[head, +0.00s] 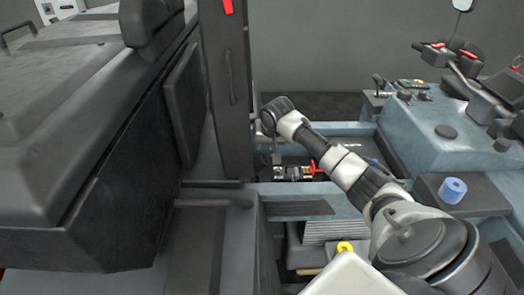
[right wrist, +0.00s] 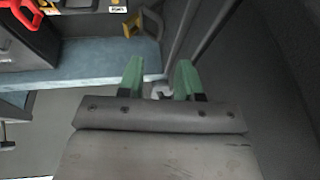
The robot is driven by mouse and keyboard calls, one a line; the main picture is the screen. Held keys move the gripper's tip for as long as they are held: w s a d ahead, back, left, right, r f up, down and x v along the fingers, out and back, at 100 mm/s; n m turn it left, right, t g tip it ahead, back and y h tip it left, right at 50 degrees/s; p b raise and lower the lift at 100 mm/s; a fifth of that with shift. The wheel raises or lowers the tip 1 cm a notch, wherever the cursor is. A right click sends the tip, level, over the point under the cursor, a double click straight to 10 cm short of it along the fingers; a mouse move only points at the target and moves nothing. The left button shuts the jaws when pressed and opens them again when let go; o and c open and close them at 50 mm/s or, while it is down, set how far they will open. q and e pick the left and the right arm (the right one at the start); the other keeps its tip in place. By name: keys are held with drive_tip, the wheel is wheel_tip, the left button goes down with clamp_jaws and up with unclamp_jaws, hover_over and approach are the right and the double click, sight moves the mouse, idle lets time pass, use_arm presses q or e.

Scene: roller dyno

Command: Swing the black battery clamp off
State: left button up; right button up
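In the head view the battery (head: 292,174) sits low in an open bay, small, with a red clamp or handle (head: 313,167) on its right. I cannot clearly make out the black clamp among the dark parts there. My right gripper (head: 268,124) is above and left of the battery, beside the dark upright post. In the right wrist view its green fingers (right wrist: 159,76) stand apart with nothing gripped between them. My left gripper is out of view.
A tall dark post (head: 230,90) and a dark seat-like block (head: 90,150) fill the left. Blue-grey ledges (head: 320,196) edge the bay. A blue roll (head: 452,190) stands on the right, and a yellow ring (head: 345,247) lies in the lower compartment.

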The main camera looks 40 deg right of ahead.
sight(262, 157)
drive_tip(key=x, duration=0.6)
drive_tip(key=shift+w+d+f, duration=0.1)
drive_tip(key=shift+w+f, duration=0.05)
drive_tip(key=shift+f, duration=0.2)
clamp_jaws()
